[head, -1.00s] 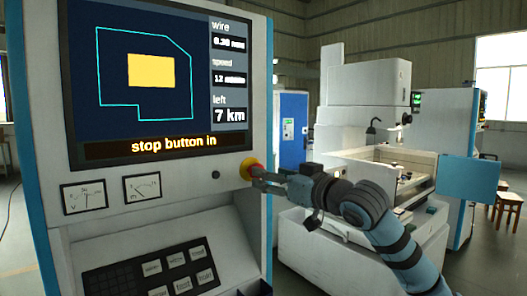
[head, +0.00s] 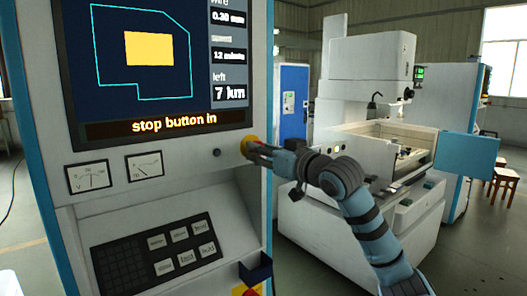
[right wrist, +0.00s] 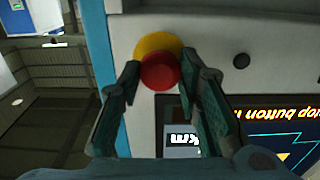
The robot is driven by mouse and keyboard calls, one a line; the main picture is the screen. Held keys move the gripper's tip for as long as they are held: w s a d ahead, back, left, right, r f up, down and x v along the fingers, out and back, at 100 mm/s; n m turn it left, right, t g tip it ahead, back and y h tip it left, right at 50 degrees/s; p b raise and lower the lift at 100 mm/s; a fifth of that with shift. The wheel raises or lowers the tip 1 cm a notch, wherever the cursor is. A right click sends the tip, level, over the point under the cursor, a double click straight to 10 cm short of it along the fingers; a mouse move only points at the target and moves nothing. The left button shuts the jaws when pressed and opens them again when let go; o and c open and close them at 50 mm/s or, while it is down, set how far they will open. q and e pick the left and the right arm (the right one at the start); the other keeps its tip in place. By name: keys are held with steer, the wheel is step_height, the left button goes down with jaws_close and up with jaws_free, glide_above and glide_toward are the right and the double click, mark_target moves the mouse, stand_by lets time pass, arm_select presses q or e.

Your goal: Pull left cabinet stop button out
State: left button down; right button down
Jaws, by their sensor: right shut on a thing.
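The stop button, a red knob (right wrist: 160,72) on a yellow base (right wrist: 150,45), sits on the light front of the left cabinet (head: 190,165), below the screen's right corner. The button's yellow base also shows in the head view (head: 245,145); its red knob is mostly hidden there. The screen (head: 165,70) reads "stop button in". My right gripper (head: 256,149) comes from the right and is shut on the knob. In the right wrist view its two fingers (right wrist: 161,66) lie on either side of the knob. My left gripper is not in view.
Two dial meters (head: 117,171) and a slanted keypad (head: 155,252) are on the cabinet below the screen. A small dark knob (head: 217,152) is left of the button. A white machine (head: 375,150) with an open tank stands behind my right arm.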

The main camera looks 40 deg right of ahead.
steer(key=shift+s+f, duration=0.1)
steer(key=shift+s, duration=0.35)
steer(key=c, duration=1.5)
jaws_free()
steer(key=shift+c, duration=0.2)
steer(key=o, duration=0.4)
steer(key=shift+s, duration=0.1)
steer(key=shift+c, duration=0.2)
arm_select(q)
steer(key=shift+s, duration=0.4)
arm_select(e)
steer(key=shift+o, duration=0.3)
steer(key=shift+s+a, duration=0.1)
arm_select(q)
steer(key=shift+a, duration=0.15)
arm_select(e)
steer(key=shift+r, duration=0.2)
step_height(320, 180, up, 10)
